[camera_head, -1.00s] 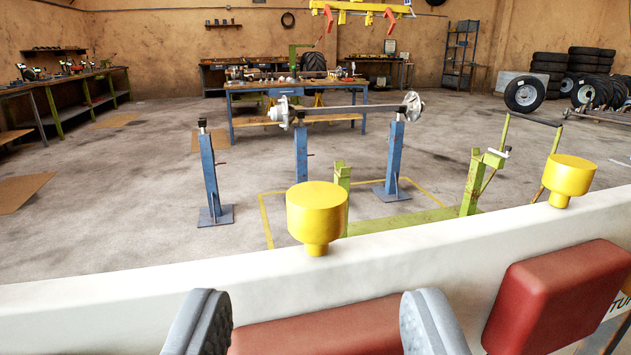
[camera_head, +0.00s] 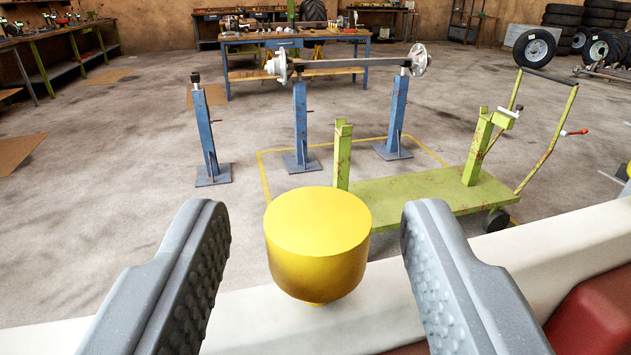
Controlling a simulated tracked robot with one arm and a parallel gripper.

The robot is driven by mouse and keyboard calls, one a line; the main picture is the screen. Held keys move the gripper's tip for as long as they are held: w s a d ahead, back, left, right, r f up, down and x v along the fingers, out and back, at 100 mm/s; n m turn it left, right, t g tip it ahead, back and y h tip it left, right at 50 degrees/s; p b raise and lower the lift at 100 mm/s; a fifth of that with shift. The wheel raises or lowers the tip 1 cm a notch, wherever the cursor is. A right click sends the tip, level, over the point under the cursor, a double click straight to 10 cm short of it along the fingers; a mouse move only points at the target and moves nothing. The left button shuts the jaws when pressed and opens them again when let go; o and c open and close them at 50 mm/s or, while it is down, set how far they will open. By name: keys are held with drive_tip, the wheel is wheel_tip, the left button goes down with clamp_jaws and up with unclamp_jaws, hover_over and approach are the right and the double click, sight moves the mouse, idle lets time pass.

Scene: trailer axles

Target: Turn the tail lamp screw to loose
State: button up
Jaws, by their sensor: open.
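A large yellow round knob (camera_head: 317,245), which looks like the tail lamp screw, stands upright on top of a white panel (camera_head: 520,265). My gripper (camera_head: 316,255) is open, with one grey ridged finger on each side of the knob. There is a visible gap between each finger and the knob, and neither seems to touch it. The knob's lower neck is mostly hidden under its wide head. A red block (camera_head: 595,315), perhaps a lamp, shows in part at the lower right on the near side of the panel.
Beyond the panel stands a green cart (camera_head: 415,195) with upright posts. Several blue stands (camera_head: 300,125) are on the floor, with an axle (camera_head: 350,63) across two of them. A blue workbench (camera_head: 290,40) is farther back. Part of another yellow piece (camera_head: 627,185) shows at the right edge.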

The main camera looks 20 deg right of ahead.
drive_tip(key=shift+p+x, duration=0.85)
drive_tip(key=shift+p, duration=1.15)
drive_tip(key=shift+w+d+p, duration=0.15)
drive_tip(key=shift+w+p, duration=0.1)
drive_tip(key=shift+p, duration=0.45)
drive_tip(key=c, duration=1)
